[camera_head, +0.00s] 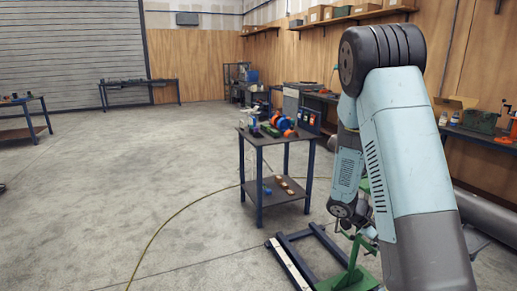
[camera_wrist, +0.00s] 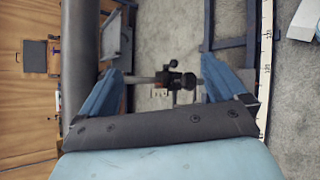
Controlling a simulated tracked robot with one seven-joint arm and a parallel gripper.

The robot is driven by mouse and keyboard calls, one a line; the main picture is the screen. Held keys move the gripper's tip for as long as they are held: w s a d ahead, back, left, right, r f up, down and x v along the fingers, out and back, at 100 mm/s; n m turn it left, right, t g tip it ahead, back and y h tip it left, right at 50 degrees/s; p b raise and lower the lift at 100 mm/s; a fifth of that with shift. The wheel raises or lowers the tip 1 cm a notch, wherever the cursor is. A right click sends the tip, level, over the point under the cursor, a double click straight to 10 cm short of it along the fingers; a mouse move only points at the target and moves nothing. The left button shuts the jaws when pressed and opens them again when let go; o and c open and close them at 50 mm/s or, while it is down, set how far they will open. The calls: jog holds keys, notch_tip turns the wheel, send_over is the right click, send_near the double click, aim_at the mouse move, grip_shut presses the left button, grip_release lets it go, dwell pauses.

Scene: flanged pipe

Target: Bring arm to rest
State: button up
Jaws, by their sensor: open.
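My arm rises at the right of the head view, bends at a dark elbow and comes down behind its own near link. My gripper (camera_wrist: 163,72) shows in the wrist view with two blue fingers spread wide apart. Nothing is held between them. A small black fitting on a grey rod (camera_wrist: 175,79) shows in the gap between the fingers; I cannot tell its distance. In the head view my wrist hangs above a green stand (camera_head: 350,275), and my fingers are mostly hidden or too small to make out.
A grey pipe (camera_head: 487,215) lies at the right by the wall; a dark cylinder (camera_wrist: 78,50) shows in the wrist view. A dark blue floor frame (camera_head: 310,250) stands close ahead. A small table (camera_head: 258,138) with tools stands beyond it. The floor (camera_head: 130,190) at left is clear except a cable.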

jog(key=s+a+r+m+t+y, duration=0.1)
jog(key=s+a+r+t+y, duration=0.2)
jog(key=s+a+r, duration=0.3)
jog(key=s+a+r+m+t+y, duration=0.1)
jog(key=s+a+r+t+y, duration=0.2)
jog(key=s+a+r, duration=0.3)
jog(key=s+a+r+m+t+y, duration=0.1)
jog(key=s+a+r+t+y, duration=0.2)
jog(key=r, duration=1.1)
jog(key=s+a+y, duration=0.2)
jog(key=s+a, duration=0.1)
jog(key=shift+a+t, duration=0.2)
jog(key=shift+t, duration=0.2)
jog(key=shift+c, duration=0.5)
